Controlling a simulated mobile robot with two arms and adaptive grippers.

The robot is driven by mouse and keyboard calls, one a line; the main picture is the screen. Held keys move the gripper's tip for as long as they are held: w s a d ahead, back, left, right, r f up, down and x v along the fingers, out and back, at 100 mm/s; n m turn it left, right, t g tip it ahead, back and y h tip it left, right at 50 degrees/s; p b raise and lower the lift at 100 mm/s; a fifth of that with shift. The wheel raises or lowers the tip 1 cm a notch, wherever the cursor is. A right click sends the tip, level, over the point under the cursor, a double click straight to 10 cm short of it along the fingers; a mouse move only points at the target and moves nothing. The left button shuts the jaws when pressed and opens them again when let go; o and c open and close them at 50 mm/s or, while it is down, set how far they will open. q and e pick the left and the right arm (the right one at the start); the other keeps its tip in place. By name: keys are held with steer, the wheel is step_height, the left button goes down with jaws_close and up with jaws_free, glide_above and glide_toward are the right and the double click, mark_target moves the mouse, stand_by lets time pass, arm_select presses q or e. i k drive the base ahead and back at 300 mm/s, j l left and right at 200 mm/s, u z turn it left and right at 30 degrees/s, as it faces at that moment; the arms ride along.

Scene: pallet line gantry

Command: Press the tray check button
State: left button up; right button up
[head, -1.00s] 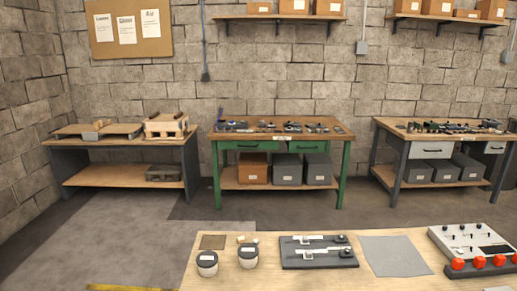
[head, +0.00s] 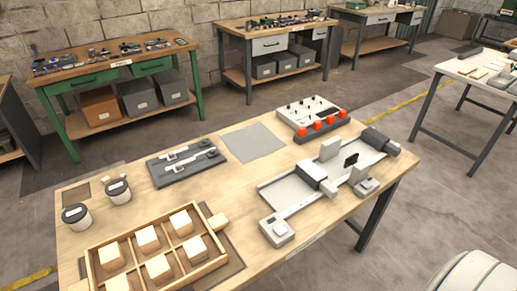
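A control box (head: 308,112) with several red buttons (head: 316,126) along its front stands at the back right of the wooden table. A small grey box (head: 277,231) with a round button-like top sits at the table's front edge. A similar small box (head: 366,187) sits to the right, beside a pale tray fixture (head: 290,191) with grey blocks. No label is readable, so I cannot tell which is the tray check button. A wooden divided tray (head: 213,263) holding several pale blocks lies at the front left.
Two dark-lidded jars (head: 77,216) stand at the table's left. A dark plate with metal latches (head: 187,162) and a grey mat (head: 253,142) lie behind the tray. A green bench (head: 117,66) and other benches stand along the wall. Floor is free to the right.

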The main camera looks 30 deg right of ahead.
mark_target(280, 229)
steer(key=z, duration=1.1)
